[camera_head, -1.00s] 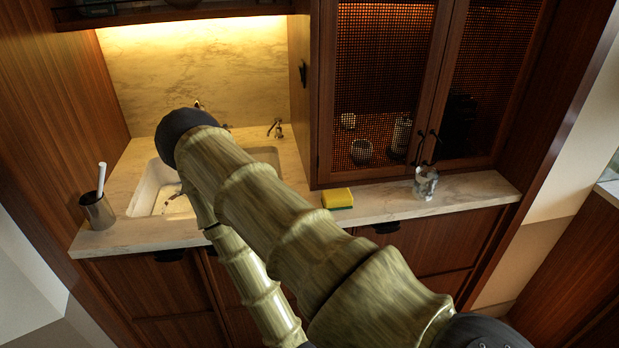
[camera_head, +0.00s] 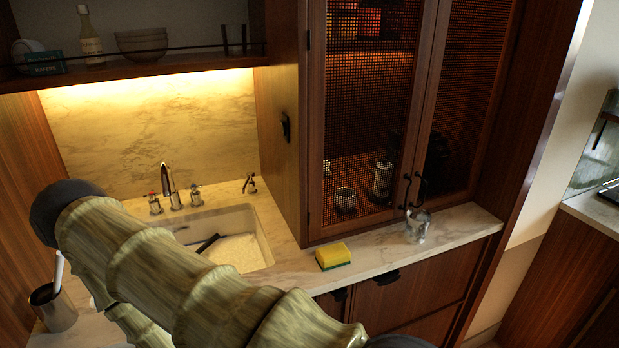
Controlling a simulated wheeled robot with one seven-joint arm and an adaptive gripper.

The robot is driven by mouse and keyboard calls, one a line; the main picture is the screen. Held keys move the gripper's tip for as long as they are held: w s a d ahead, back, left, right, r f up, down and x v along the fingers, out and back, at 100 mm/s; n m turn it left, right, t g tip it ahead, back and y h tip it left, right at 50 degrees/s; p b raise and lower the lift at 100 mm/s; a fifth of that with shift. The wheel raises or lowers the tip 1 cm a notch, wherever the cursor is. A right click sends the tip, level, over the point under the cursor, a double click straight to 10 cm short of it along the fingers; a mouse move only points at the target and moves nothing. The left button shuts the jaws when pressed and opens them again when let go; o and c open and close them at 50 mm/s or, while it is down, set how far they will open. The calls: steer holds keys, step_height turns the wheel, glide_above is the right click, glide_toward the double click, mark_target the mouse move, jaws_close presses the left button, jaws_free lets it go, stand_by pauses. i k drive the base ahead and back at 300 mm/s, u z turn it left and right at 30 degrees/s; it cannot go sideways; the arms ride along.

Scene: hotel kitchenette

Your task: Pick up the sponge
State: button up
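The sponge (camera_head: 333,256) is yellow on top with a green underside. It lies flat on the marble counter (camera_head: 375,254), near the front edge, between the sink and a glass. My arm crosses the lower left of the picture, over the left part of the sink. My gripper is not visible in this view. Nothing covers the sponge, and my arm is to its left, apart from it in the picture.
The sink (camera_head: 262,238) with a faucet (camera_head: 168,184) is left of the sponge and holds a dark-handled item. A glass (camera_head: 417,226) stands to the right. A mesh-door cabinet (camera_head: 372,110) rises behind. A metal cup (camera_head: 52,308) stands at lower left.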

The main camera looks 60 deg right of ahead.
mark_target(335, 255)
steer(key=z, duration=0.05)
steer(key=i, duration=0.2)
steer(key=z, duration=2.25)
steer(key=i, duration=0.5)
steer(key=z, duration=2.25)
steer(key=k, duration=1.4)
steer(key=u, duration=1.3)
